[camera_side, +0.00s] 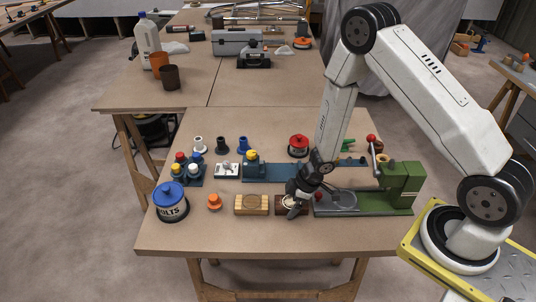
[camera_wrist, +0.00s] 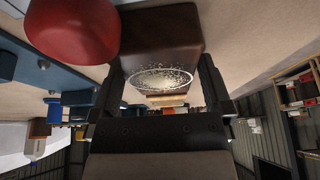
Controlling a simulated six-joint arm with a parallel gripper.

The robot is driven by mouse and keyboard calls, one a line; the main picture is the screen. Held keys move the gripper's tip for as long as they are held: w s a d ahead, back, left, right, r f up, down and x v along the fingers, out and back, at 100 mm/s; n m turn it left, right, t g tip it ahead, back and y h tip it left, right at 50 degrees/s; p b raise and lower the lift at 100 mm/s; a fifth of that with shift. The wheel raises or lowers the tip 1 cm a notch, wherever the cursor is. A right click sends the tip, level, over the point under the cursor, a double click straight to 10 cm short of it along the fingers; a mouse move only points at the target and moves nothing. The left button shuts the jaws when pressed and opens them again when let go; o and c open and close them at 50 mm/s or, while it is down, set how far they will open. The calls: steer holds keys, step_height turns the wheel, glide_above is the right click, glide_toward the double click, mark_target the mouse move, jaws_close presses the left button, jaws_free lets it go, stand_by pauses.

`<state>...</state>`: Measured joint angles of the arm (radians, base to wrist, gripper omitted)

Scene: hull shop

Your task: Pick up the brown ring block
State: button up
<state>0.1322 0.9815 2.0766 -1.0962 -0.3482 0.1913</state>
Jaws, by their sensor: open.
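The brown ring block (camera_side: 281,209) is a dark brown block with a pale round inset, near the front of the workbench in the side view. In the wrist view the brown ring block (camera_wrist: 165,35) reaches from the top edge to the middle, its speckled pale oval facing the camera. My gripper (camera_side: 293,209) is low at the block in the side view and hides part of it. In the wrist view my gripper (camera_wrist: 160,66) is open, with one finger on each side of the block. Whether the fingers touch it cannot be told.
A light wooden block (camera_side: 244,205) stands just left, then an orange knob piece (camera_side: 214,202) and a blue-lidded bolts tin (camera_side: 171,203). A green machine (camera_side: 400,188) is close on the right. A red rounded thing (camera_wrist: 72,28) is near the left finger. The bench front is clear.

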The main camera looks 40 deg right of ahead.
mark_target(291, 201)
steer(key=shift+f, duration=0.2)
stand_by(0.6)
steer(key=c, duration=1.1)
steer(key=shift+r, duration=0.15)
steer(key=shift+r, duration=9.05)
